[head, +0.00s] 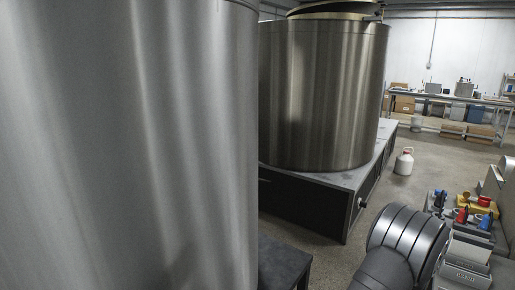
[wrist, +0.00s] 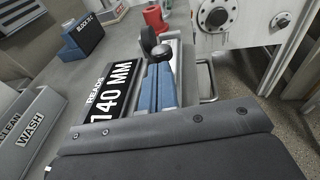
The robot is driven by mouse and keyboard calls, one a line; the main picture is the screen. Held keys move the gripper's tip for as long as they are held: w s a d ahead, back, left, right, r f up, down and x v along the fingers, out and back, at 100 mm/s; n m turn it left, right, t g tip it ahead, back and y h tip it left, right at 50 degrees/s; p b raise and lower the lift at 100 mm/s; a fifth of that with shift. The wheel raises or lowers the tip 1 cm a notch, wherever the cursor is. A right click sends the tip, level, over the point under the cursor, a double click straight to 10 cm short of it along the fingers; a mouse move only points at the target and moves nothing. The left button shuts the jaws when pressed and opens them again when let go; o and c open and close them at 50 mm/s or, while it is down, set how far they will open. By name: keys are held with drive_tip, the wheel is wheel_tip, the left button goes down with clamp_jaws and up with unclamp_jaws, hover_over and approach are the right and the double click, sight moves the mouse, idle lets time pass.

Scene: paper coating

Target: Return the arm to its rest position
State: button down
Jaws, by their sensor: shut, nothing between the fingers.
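My gripper (wrist: 163,66) shows in the wrist view as two blue fingers side by side, shut with nothing between them. They extend ahead of a dark plate with several screws, which fills the bottom of that view. A dark round knob (wrist: 162,52) appears just beyond the fingertips; I cannot tell how close it is. In the head view a ribbed dark part of my arm (head: 408,236) shows at lower right. The fingers cannot be made out there.
A black sign reading 140 MM (wrist: 108,102), a WASH bin (wrist: 36,130) and a blue block (wrist: 82,38) stand left of my gripper. A red spool (wrist: 155,17) and white machine housing (wrist: 245,18) are beyond. Large metal drums (head: 325,95) fill the head view's left and middle.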

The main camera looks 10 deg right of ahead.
drive_tip(key=shift+s+d, duration=0.25)
drive_tip(key=shift+s, duration=0.05)
drive_tip(key=v, duration=1.2)
drive_tip(key=shift+r, duration=0.1)
drive_tip(key=shift+a, duration=0.2)
drive_tip(key=x, duration=1.2)
drive_tip(key=shift+w+d, duration=0.1)
drive_tip(key=shift+d, duration=0.15)
drive_tip(key=w+d+f+v, duration=0.1)
drive_tip(key=f+v, duration=0.1)
drive_tip(key=v, duration=2.5)
drive_tip(key=shift+w+a, duration=0.3)
drive_tip(key=shift+w, duration=0.25)
